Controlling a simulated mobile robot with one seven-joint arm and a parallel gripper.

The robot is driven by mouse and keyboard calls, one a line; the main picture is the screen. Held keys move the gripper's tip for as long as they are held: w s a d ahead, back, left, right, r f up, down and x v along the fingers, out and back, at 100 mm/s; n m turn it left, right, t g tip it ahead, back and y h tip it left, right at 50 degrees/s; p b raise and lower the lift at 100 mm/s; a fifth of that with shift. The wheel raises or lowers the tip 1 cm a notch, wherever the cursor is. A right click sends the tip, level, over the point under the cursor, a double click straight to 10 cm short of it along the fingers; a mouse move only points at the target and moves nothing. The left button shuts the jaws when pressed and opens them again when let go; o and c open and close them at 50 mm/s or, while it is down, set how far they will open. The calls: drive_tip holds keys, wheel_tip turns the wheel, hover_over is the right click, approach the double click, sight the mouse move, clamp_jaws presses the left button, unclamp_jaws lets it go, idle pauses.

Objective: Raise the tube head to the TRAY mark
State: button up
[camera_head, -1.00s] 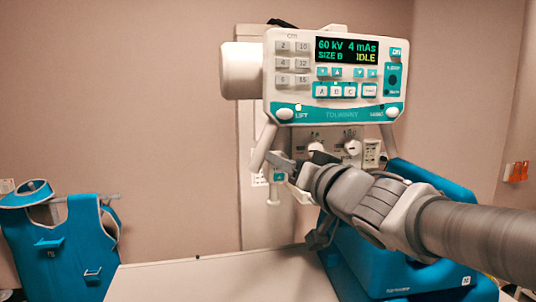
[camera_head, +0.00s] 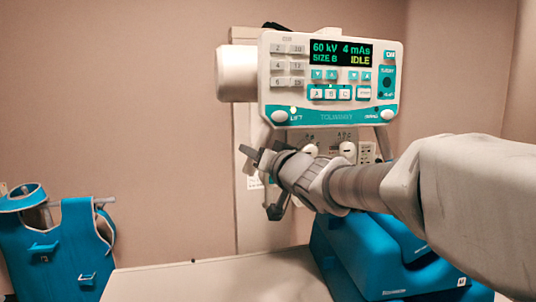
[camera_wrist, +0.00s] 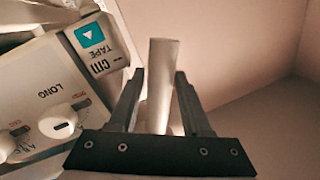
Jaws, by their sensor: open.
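The tube head (camera_head: 330,118) is a white and teal unit on the back wall, with a lit screen (camera_head: 341,52) reading 60 kV, 4 mAs, SIZE B, IDLE. A pale handle bar (camera_head: 268,138) hangs below its left corner, near the LIFT label. My gripper (camera_head: 254,158) is at that bar, which it partly hides. In the wrist view, my open gripper (camera_wrist: 158,78) has one finger on each side of a pale bar (camera_wrist: 160,90), with gaps showing. I cannot read a TRAY mark in either view.
A white panel (camera_wrist: 50,100) marked LONG, with knobs, and a box marked TAPE cm (camera_wrist: 100,50) lie left of my fingers in the wrist view. A blue apron (camera_head: 65,250) hangs at left. A pale tabletop (camera_head: 215,282) and blue pads (camera_head: 350,255) are below.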

clamp_jaws()
idle(1.4)
